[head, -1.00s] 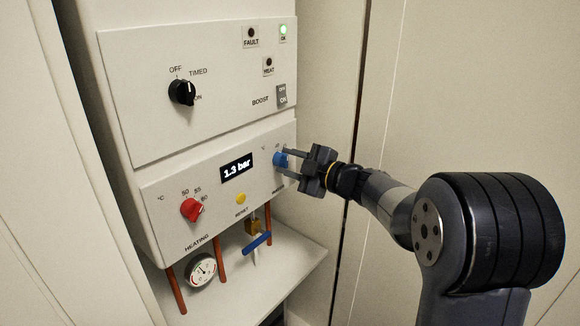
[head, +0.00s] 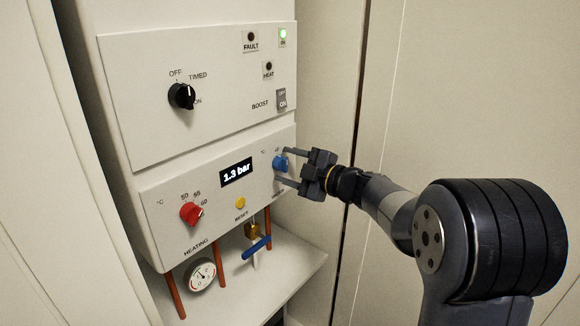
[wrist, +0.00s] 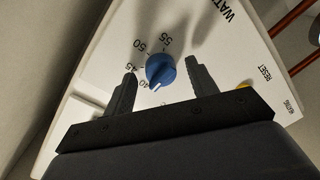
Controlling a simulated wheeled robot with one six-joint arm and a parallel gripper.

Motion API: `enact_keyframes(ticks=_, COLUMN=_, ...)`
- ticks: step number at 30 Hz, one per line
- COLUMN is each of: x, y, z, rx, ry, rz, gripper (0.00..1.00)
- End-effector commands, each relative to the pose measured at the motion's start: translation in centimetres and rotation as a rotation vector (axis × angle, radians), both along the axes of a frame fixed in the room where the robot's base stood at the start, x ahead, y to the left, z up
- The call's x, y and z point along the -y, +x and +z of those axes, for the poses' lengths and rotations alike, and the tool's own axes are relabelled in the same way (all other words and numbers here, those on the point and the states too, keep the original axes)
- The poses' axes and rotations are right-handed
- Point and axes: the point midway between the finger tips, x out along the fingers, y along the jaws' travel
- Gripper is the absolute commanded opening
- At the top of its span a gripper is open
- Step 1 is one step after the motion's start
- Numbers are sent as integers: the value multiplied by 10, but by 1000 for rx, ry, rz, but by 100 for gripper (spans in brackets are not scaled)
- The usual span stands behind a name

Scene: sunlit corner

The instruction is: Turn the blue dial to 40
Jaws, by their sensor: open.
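The blue dial (head: 281,163) is at the right end of the lower panel. It shows larger in the wrist view (wrist: 160,68), where its white pointer mark lies close to the 40 label, slightly to its right in that picture. The 45, 50 and 55 labels run on around the dial. My gripper (head: 284,166) is open, with one finger on each side of the dial. In the wrist view my gripper (wrist: 160,75) shows visible gaps between both fingers and the dial.
A red heating dial (head: 191,213), a yellow reset button (head: 240,203) and a display reading 1.3 bar (head: 236,173) share the lower panel. A black selector (head: 182,95) is above. A blue-handled valve (head: 256,247) and a gauge (head: 202,274) are below.

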Motion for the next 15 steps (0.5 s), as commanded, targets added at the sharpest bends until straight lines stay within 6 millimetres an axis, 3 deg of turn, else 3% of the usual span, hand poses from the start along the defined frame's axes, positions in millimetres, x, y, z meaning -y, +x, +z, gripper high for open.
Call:
enact_keyframes(ticks=8, x=9, y=-6, z=0, rx=-2, ry=1, rz=-1, gripper=55)
enact_keyframes(ticks=15, x=48, y=-33, z=3, rx=0, ry=1, rz=-5, gripper=55)
